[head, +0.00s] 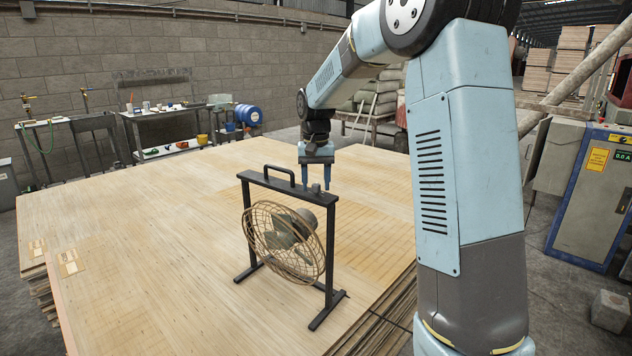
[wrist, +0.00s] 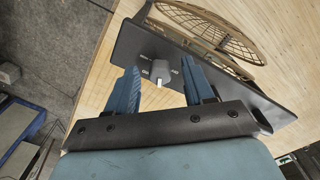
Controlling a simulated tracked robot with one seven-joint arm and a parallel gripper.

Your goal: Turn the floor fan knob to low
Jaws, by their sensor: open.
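The floor fan (head: 284,240) stands upright on the veneer stack in the head view, with a black frame, a top handle and a tan wire cage. Its knob (head: 316,188) is a small grey stub on the right part of the frame's top bar. In the wrist view the knob (wrist: 168,74) has a pale pointer and small marks around it, too small to read. My gripper (head: 317,186) is open above the top bar, pointing down. In the wrist view its blue fingers (wrist: 158,92) are on either side of the knob, with gaps; neither appears to touch it.
The veneer stack (head: 130,235) is broad and mostly clear around the fan. The fan's handle (head: 279,176) rises from the bar left of my gripper. A grey and blue control cabinet (head: 588,195) stands at the right. Workbenches (head: 165,125) line the back wall.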

